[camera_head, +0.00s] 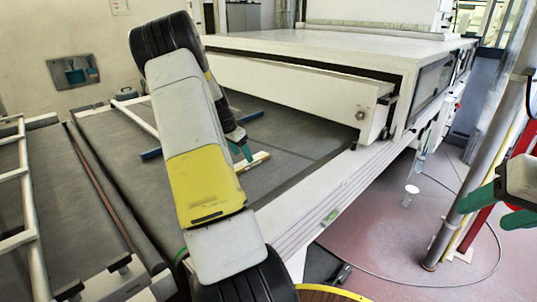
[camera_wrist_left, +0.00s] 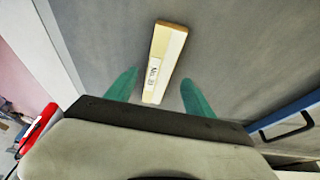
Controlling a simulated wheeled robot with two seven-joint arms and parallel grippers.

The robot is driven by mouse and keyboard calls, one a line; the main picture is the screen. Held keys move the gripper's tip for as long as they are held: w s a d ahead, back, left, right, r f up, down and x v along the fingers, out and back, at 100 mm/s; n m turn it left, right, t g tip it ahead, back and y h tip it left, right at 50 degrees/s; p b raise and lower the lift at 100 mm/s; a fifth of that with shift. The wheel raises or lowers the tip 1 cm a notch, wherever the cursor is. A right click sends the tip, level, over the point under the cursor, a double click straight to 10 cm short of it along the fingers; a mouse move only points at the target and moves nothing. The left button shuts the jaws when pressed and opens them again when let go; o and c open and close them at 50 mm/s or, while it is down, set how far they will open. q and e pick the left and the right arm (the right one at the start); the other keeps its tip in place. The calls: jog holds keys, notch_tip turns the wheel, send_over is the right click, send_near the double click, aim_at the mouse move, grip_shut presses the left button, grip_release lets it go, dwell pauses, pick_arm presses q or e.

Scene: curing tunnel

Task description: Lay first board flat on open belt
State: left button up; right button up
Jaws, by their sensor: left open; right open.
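A narrow cream board (camera_head: 254,161) with a yellowish edge lies on the grey belt (camera_head: 290,125), in front of the tunnel opening. In the left wrist view the board (camera_wrist_left: 167,45) lies flat, its near end with a white label between the two teal fingers. My left gripper (camera_head: 241,149) is open just above the board. In the wrist view the left fingers (camera_wrist_left: 159,85) stand apart, with a gap on each side of the board. My right gripper (camera_head: 500,200) is open and empty at the right edge, away from the belt.
The white tunnel housing (camera_head: 330,48) overhangs the belt behind the board. A blue-handled piece (camera_head: 150,154) and a long pale bar (camera_head: 134,118) lie left of my left arm. A white frame (camera_head: 30,205) stands farther left. A metal post (camera_head: 475,160) stands at right.

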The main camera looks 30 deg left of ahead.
pick_arm(q)
jog(key=d+v, duration=0.1)
jog(key=v, duration=0.7)
jog(key=s+d+r, duration=0.2)
jog(key=d+r, duration=0.4)
jog(key=d, duration=0.4)
jog(key=s+d+r, duration=0.2)
jog(key=d+r, duration=0.3)
jog(key=d, duration=0.5)
jog(key=s+d+r+n+t+h, duration=0.1)
jog(key=s+d+n+t, duration=0.1)
jog(key=s+d, duration=1.4)
jog(key=s, duration=0.2)
jog(key=shift+s+d+r+n, duration=0.15)
jog(key=shift+s+r+n, duration=0.15)
jog(key=shift+r, duration=0.05)
